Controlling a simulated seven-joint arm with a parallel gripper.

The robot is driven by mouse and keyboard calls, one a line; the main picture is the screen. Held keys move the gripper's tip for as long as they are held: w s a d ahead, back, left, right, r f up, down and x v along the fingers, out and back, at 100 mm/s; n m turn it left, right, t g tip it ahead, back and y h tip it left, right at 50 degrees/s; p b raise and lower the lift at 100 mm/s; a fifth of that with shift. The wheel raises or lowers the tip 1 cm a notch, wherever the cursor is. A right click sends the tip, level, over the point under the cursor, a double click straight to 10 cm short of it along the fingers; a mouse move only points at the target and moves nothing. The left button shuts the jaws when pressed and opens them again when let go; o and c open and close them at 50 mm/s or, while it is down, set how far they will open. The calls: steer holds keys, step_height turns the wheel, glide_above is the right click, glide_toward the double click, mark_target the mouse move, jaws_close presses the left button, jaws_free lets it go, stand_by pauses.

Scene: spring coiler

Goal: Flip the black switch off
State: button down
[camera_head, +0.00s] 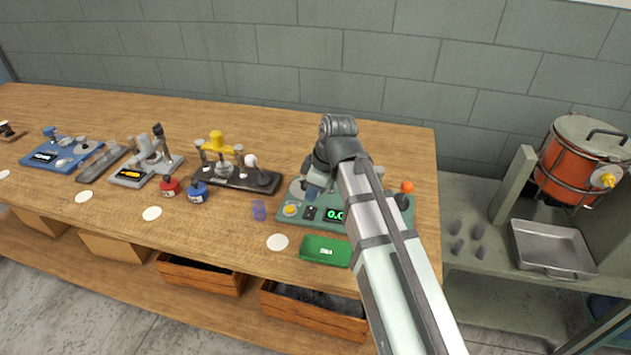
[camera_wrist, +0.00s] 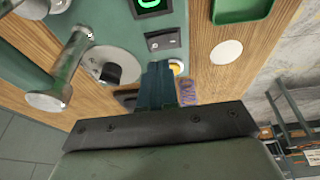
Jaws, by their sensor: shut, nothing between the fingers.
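The spring coiler is a green machine (camera_head: 322,222) with a lit green display (camera_head: 335,215). Its black switch (camera_head: 310,213) sits on the panel between the display and a yellow button (camera_head: 291,209). In the wrist view the switch (camera_wrist: 163,40) lies just beyond my fingertips, with a visible gap. My gripper (camera_wrist: 160,66) is shut and empty, its fingers pointing down over the panel and partly covering the yellow button (camera_wrist: 177,67). In the head view my gripper (camera_head: 313,192) is above the panel's left part; my arm hides the machine's middle. The switch's position cannot be told.
A grey disc with a black knob (camera_wrist: 111,73) and a metal post (camera_wrist: 60,68) stand left of my fingers in the wrist view. A green tray (camera_head: 325,251), a white disc (camera_head: 278,242) and a blue coil (camera_head: 259,210) lie near the machine. Other devices stand further left.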

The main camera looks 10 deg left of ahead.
mark_target(308, 212)
steer(key=shift+w+f, duration=0.15)
steer(key=shift+f, duration=1.4)
steer(key=shift+w+f, duration=0.2)
steer(key=shift+f, duration=0.15)
steer(key=shift+s, duration=0.15)
steer(key=shift+s+r, duration=0.15)
steer(key=shift+s, duration=0.5)
steer(key=shift+w+r, duration=0.1)
steer(key=shift+r, duration=0.35)
steer(key=w+v, duration=0.3)
steer(key=v, duration=0.9)
steer(key=shift+a+r, duration=0.3)
steer(key=shift+r, duration=0.2)
